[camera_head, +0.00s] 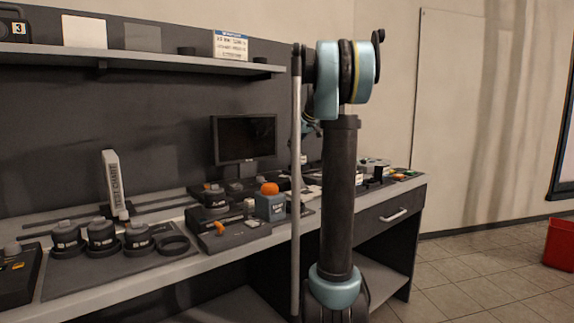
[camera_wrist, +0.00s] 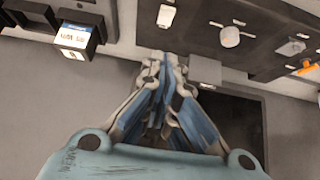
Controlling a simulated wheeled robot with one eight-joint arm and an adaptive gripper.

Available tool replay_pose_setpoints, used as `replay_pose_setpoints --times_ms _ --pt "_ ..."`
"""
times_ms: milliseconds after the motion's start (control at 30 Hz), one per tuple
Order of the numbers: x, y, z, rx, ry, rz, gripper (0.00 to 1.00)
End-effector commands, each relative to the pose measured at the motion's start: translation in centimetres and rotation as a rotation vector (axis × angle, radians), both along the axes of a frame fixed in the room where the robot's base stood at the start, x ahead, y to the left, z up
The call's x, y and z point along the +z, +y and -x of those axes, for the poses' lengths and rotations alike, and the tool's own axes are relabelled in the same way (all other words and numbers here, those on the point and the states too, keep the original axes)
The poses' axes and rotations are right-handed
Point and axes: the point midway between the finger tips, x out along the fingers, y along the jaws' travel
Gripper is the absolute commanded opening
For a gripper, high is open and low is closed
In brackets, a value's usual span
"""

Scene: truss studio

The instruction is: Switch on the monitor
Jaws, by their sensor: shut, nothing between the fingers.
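The monitor (camera_head: 245,138) stands upright on the bench against the dark back panel, and its screen is dark. In the wrist view a dark rectangle (camera_wrist: 245,118), partly behind my gripper, looks like the same screen, seen upside down. My gripper (camera_wrist: 165,58) is shut and empty, with its fingertips together beside a grey block (camera_wrist: 205,70) that looks like the monitor's stand. I cannot tell whether the fingertips touch anything. In the head view my gripper is mostly hidden behind my arm. No power button can be made out on the monitor.
A blue box with an orange top (camera_head: 270,203) and a dark control unit with an orange lever (camera_head: 220,229) stand in front of the monitor. Several black round pieces (camera_head: 102,236) lie on the left mat. A shelf (camera_head: 150,60) runs above. A red bin (camera_head: 560,244) stands right.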

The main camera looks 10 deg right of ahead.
Motion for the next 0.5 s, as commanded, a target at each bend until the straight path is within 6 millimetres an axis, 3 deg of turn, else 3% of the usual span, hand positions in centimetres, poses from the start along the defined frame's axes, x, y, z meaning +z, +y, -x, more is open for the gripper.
replay_pose_setpoints --times_ms 500 --pt "-6.2 2.3 -4.2 0.001 0.0 0.001 0.0"
